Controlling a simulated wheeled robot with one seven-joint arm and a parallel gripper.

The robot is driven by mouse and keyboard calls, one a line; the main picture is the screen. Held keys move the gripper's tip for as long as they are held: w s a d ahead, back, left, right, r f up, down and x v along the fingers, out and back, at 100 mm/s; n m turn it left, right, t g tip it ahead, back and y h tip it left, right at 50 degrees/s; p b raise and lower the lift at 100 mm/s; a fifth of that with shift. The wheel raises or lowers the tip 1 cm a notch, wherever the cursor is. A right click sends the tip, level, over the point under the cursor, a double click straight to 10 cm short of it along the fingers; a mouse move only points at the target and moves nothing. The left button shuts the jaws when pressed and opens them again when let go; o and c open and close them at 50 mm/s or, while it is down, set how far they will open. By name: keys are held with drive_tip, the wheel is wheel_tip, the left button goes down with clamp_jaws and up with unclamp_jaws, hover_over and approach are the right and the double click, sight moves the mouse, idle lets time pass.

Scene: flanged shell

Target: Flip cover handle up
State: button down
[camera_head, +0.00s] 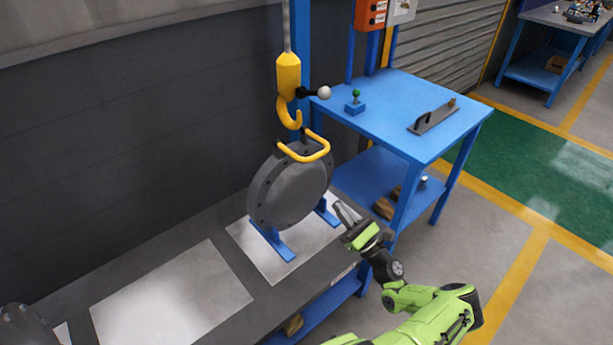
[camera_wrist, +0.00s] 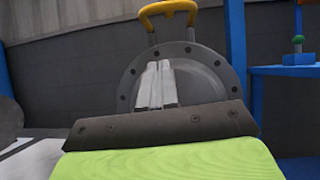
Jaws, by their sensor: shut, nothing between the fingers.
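The grey round flanged cover (camera_head: 290,187) stands upright on blue supports (camera_head: 277,243) on a metal plate. Its yellow handle (camera_head: 305,151) is at the top, close under the yellow hook (camera_head: 289,100). Whether hook and handle touch I cannot tell. My gripper (camera_head: 341,210) is to the right of the cover and lower than the handle, apart from both. Its fingers (camera_wrist: 156,84) are shut and empty, hiding part of the cover's face.
A blue table (camera_head: 420,100) stands behind and to the right, with a green-knobbed control (camera_head: 355,103) and a grey tool (camera_head: 433,118). A black lever with a white ball (camera_head: 324,93) sticks out beside the hook. A bare metal plate (camera_head: 170,297) lies left of the cover.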

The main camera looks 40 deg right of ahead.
drive_tip(key=shift+s+d+f+m+t+h, duration=0.25)
drive_tip(key=shift+m+h, duration=0.15)
drive_tip(key=shift+h, duration=0.15)
drive_tip(key=shift+s+d+f+m+t+h, duration=0.15)
drive_tip(key=shift+s+d+m+h, duration=0.1)
drive_tip(key=shift+m+h, duration=0.25)
drive_tip(key=shift+w, duration=0.1)
drive_tip(key=s+r+p+x, duration=0.1)
drive_tip(key=r+x, duration=0.1)
drive_tip(key=x, duration=1.1)
drive_tip(key=shift+s, duration=0.35)
drive_tip(key=shift+r, duration=0.15)
